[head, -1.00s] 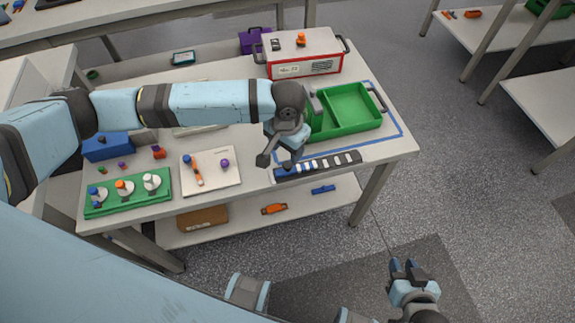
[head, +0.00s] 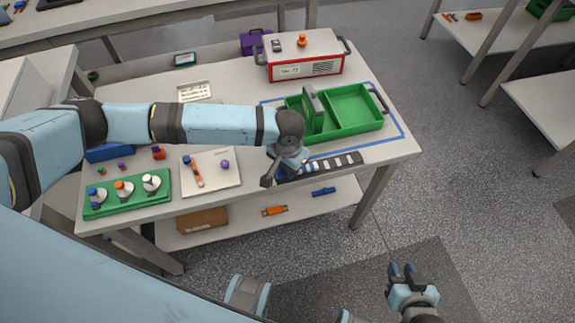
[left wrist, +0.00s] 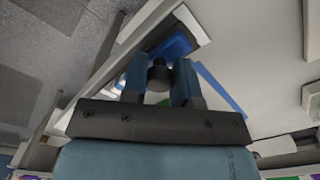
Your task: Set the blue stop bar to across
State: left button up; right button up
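A dark strip (head: 340,161) with pale segments lies along the front edge of the table. Its left end is blue and mostly hidden under my left gripper (head: 283,178) in the head view. In the left wrist view a blue piece, which I take as the stop bar (left wrist: 172,46), lies just beyond the fingertips. My left gripper (left wrist: 160,72) has its fingers apart, with a dark round knob (left wrist: 158,76) between them. I cannot tell whether the fingers touch it. My right gripper (head: 403,271) is open and empty over the floor, away from the table.
A green tray (head: 355,130) stands behind the strip inside a blue outline. A red and white box (head: 318,67) is at the back. A white board (head: 226,180) and a green base with knobs (head: 130,208) are to the left. A lower shelf (head: 245,230) holds small parts.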

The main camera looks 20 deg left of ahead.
aim_at(308, 168)
pick_arm(q)
grip_shut()
jog(key=shift+w+d, duration=0.1)
jog(key=shift+d, duration=0.1)
jog(key=w+d, duration=0.1)
jog(key=w+d+p, duration=0.1)
jog(key=d, duration=0.1)
jog(key=w+d, duration=0.1)
jog(key=shift+d+r+p, duration=0.15)
jog(key=shift+d+p, duration=0.05)
jog(key=shift+p, duration=0.15)
jog(key=w+d, duration=0.1)
jog(key=d, duration=0.1)
jog(key=w+d, duration=0.1)
jog(key=d, duration=0.1)
jog(key=w+d, duration=0.2)
jog(key=shift+w, duration=0.1)
jog(key=shift+d, duration=0.1)
jog(key=o, duration=0.6)
grip_release()
jog(key=shift+o, duration=0.9)
jog(key=shift+w+d, duration=0.1)
jog(key=shift+d, duration=0.05)
